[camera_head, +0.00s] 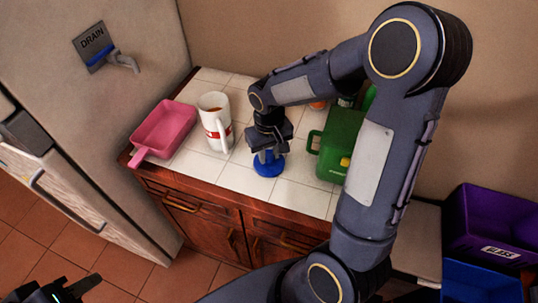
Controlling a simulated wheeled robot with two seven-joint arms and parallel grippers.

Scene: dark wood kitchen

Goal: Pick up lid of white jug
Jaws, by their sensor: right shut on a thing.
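The white jug (211,101) with a red band stands upright on the white tiled counter, its top open and something brownish inside. A round blue lid (268,169) is to the right of the jug, at or just above the counter. My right gripper (269,157) points down and is shut on the blue lid, hiding part of it. I cannot tell whether the lid touches the tiles. My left gripper (75,290) is at the lower left corner, far from the counter and partly cut off; its jaw state is unclear.
A pink pan (165,128) sits left of the jug. A green container (338,143) stands to the right, partly behind my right arm. The fridge (90,110) borders the counter on the left. Purple (490,228) and blue (480,284) bins are at the right. The front tiles are clear.

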